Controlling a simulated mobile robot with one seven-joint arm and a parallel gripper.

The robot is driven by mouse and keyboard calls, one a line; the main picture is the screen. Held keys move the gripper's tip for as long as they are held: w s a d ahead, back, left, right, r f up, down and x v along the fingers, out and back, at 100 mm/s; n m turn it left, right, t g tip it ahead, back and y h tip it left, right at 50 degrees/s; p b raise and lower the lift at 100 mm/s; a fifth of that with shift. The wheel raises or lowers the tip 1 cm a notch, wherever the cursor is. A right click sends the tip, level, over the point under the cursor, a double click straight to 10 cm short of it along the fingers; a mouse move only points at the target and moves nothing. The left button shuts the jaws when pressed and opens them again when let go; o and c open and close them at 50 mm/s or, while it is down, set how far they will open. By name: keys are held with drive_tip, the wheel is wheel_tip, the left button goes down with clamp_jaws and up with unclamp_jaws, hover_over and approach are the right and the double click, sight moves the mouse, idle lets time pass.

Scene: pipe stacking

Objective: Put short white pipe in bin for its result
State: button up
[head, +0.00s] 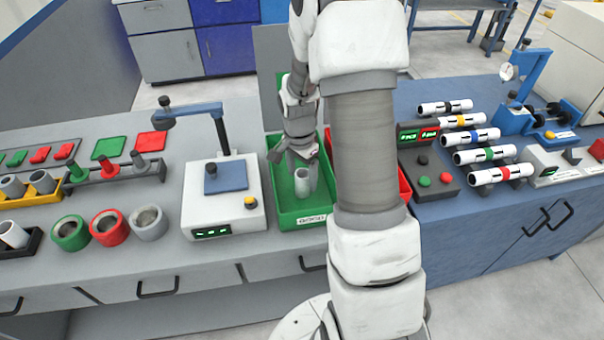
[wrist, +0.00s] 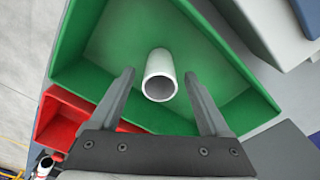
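The short white pipe (head: 302,184) is upright inside the green bin (head: 318,216) in the head view. In the wrist view the pipe (wrist: 160,71) shows its open end toward the camera, with the green bin (wrist: 75,42) around it. My gripper (head: 301,158) is over the green bin, just above the pipe. In the wrist view my gripper (wrist: 160,75) is open, with one finger on each side of the pipe and a visible gap on both sides. Whether the pipe rests fully on the bin floor is hard to tell.
A red bin (head: 404,185) sits right of the green one, partly hidden by my arm. A white device with a blue plate (head: 225,177) stands left. A button box (head: 429,175) and several banded white pipes (head: 485,155) are right. Grey pipes (head: 42,181) stand far left.

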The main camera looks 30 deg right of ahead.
wheel_tip(320, 180, up, 18)
drive_tip(key=p, duration=0.2)
drive_tip(key=shift+a+f, duration=0.25)
drive_tip(key=shift+a, duration=0.2)
drive_tip(key=shift+s, duration=0.1)
idle(0.5)
drive_tip(key=s+a+r+n+t, duration=0.2)
drive_tip(key=s+a+r+n, duration=0.3)
drive_tip(key=s+n, duration=0.2)
drive_tip(key=s+a+r+n+t, duration=0.3)
drive_tip(key=s+a+r+n, duration=0.3)
drive_tip(key=s, duration=0.5)
drive_tip(key=shift+s+a+n+y+p, duration=0.2)
drive_tip(key=shift+n+y+p, duration=0.1)
drive_tip(key=shift+n, duration=0.4)
